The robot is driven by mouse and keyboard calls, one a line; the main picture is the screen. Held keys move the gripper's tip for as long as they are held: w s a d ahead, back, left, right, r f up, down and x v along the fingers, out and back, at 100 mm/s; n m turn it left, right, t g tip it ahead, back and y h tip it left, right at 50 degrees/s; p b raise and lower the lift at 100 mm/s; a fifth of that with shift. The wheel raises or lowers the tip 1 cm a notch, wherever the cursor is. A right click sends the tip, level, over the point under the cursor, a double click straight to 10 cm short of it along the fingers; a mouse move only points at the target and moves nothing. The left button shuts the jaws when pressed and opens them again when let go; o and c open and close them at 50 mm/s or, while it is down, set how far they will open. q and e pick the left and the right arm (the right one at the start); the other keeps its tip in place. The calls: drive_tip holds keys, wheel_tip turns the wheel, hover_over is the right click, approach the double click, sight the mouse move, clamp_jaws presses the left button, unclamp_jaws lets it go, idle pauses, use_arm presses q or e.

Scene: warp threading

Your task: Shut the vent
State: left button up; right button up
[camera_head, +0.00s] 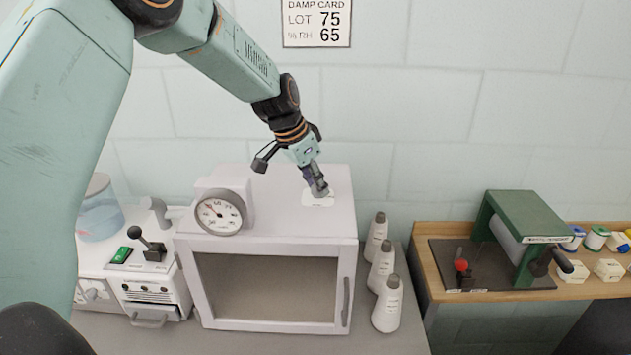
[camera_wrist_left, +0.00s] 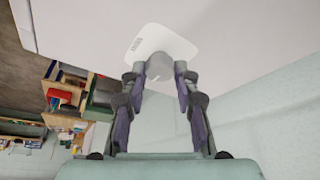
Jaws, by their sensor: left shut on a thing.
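The vent shows as a small white plate with a label (camera_head: 310,201) on the top right of the white cabinet (camera_head: 265,225). In the left wrist view the vent plate (camera_wrist_left: 158,42) lies just beyond my fingertips, and a pale round knob (camera_wrist_left: 161,69) on it sits between them. My left gripper (camera_head: 319,189) points down onto the vent; in the left wrist view its fingers (camera_wrist_left: 161,80) are shut on the knob, one on each side. The fingers hide part of the knob, and I cannot tell how far the vent is open. My right gripper is not in view.
A round dial gauge (camera_head: 220,212) stands on the cabinet's left front. A control box with a lever (camera_head: 150,250) and a water tank (camera_head: 98,215) are on the left. A green machine (camera_head: 520,225) sits on the wooden bench.

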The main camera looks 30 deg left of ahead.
use_arm(q)
clamp_jaws()
